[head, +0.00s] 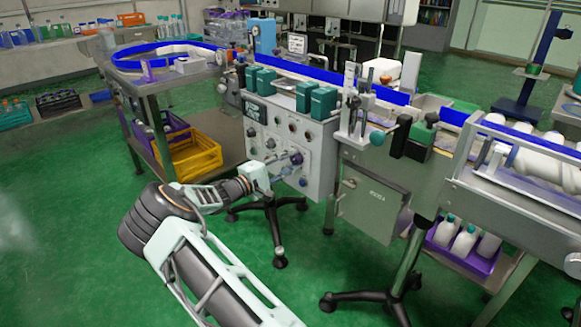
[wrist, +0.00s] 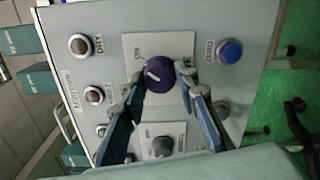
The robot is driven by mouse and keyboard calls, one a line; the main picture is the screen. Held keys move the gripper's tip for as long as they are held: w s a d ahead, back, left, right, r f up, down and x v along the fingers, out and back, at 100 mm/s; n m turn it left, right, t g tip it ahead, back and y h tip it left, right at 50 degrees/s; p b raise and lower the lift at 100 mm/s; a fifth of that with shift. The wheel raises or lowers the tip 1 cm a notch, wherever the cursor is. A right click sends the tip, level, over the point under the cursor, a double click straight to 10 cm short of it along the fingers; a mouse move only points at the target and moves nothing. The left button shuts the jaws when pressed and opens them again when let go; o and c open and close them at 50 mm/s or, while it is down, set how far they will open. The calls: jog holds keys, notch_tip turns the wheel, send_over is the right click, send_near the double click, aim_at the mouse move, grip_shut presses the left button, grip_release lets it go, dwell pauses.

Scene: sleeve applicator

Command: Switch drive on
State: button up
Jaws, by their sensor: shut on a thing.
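A round purple knob (wrist: 160,74) with a pale pointer line sits on a light square plate of the control panel (wrist: 215,20). The pointer slants toward the upper left in the wrist view. My gripper (wrist: 161,82) is shut on this knob, one finger on each side. In the head view my gripper (head: 283,166) reaches the front of the grey control box (head: 318,135), and the purple knob (head: 297,158) shows just past the fingers. Lettering beside the knob is partly hidden by the right finger, so I cannot read it fully.
A blue button (wrist: 230,51) lies right of the knob, and a grey knob (wrist: 162,145) lies below it. Dark buttons (wrist: 81,44) line the left. A yellow crate (head: 190,153) stands left of the box; green floor (head: 75,215) is open in front.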

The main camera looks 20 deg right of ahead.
jog(key=shift+m+b, duration=0.35)
jog(key=shift+m, duration=0.25)
jog(key=o, duration=1.1)
jog(key=shift+o, duration=0.2)
jog(key=v, duration=1.2)
